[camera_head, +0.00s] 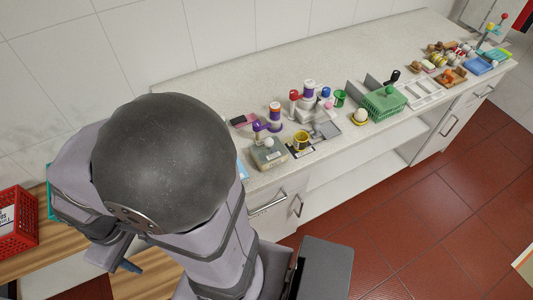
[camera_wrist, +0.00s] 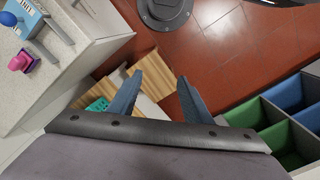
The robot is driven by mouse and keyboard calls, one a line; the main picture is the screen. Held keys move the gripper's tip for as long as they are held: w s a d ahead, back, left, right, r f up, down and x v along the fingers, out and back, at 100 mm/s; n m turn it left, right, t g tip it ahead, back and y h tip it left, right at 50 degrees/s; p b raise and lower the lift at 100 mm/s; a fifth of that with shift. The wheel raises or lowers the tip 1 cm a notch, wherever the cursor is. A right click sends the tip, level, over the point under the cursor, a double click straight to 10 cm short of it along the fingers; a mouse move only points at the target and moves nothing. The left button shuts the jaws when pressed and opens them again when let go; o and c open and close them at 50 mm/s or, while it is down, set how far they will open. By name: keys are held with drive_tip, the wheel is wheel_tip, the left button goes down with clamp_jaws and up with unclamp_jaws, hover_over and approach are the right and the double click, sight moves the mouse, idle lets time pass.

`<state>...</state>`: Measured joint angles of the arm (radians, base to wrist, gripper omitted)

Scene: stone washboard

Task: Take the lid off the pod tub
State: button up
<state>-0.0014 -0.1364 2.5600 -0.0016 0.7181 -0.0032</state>
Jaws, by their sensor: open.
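In the head view a grey-beige box (camera_head: 268,154) with a small pale knob on top stands at the near left end of the stone counter. It may be the pod tub with its lid on, but I cannot tell for sure. My gripper (camera_wrist: 157,85) is open and empty in the wrist view, with both blue-grey fingers apart over the floor and a wooden surface. In the head view one fingertip shows low at the left, well away from the counter items; my arm hides the rest.
The counter (camera_head: 225,82) carries a yellow cup (camera_head: 301,141), a green basket (camera_head: 384,102) and several small items; its back strip is clear. A red crate (camera_head: 14,222) stands at left. The wrist view shows a bin with green and blue compartments (camera_wrist: 284,128) at right.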

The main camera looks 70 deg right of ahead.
drive_tip(key=shift+o, duration=0.2)
drive_tip(key=w+d+f+h+b, duration=0.15)
drive_tip(key=w+d+b, duration=0.25)
drive_tip(key=d, duration=0.7)
drive_tip(key=n+g+h+b, duration=0.2)
drive_tip(key=g+b, duration=0.2)
drive_tip(key=b, duration=0.3)
approach(267, 140)
drive_tip(key=x, duration=0.2)
drive_tip(key=shift+s+d+f+y+p, duration=0.1)
drive_tip(key=shift+s+d+f+p, duration=0.2)
drive_tip(key=shift+f, duration=0.25)
drive_tip(key=shift+s+d+f+y+p, duration=0.1)
drive_tip(key=shift+s+f+y+p, duration=0.1)
drive_tip(key=shift+f+p, duration=0.3)
drive_tip(key=shift+s+d+f+y+p, duration=0.1)
drive_tip(key=shift+s+d+f+p, duration=0.15)
drive_tip(key=shift+f, duration=0.35)
drive_tip(key=shift+p+x, duration=0.6)
drive_tip(key=shift+x, duration=1.3)
drive_tip(key=shift+w, duration=0.1)
